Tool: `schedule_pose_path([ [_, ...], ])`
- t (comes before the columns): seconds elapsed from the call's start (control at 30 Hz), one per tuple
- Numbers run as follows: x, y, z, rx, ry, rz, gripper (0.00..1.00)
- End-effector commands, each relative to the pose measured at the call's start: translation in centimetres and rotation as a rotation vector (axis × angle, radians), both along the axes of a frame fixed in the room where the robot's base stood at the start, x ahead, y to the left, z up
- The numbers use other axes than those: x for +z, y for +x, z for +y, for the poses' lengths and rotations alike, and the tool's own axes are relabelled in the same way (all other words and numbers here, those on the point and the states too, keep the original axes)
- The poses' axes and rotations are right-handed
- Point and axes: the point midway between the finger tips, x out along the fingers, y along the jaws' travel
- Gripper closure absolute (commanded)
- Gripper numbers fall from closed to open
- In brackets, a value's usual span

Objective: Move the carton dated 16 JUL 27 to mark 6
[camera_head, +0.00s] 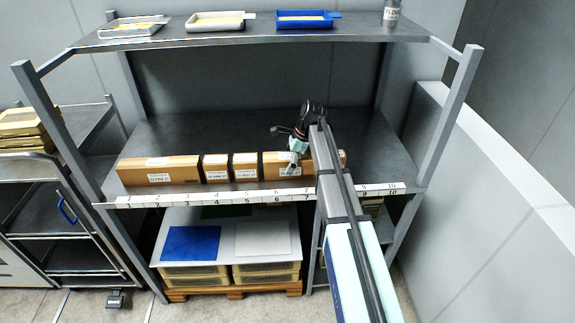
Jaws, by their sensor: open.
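Several brown cartons stand in a row on the middle shelf, each with a white date label too small to read surely, so I cannot tell which is dated 16 JUL 27. A long carton (185,174) is at the left, then two small cartons (215,173) and (245,172). A wider carton (274,169) stands at the right, partly hidden by my arm. Mark 6 (277,198) is on the numbered front strip, below this wider carton's left part. My gripper (292,162) is open at the wider carton; contact is unclear.
The top shelf holds several trays (305,19) and a flour container (391,13). The middle shelf (375,160) is bare at right and behind the cartons. Posts (447,115) bound the shelf. Crates (195,272) stand below; a trolley (75,160) is left.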

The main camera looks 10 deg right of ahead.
Motion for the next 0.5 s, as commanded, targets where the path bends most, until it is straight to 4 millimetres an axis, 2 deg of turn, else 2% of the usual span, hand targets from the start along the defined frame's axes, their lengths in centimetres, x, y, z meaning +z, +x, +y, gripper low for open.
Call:
schedule_pose_path([
  [0.5,8.4,-0.3,-3.4,-0.001,0.0,-0.002,0.09],
])
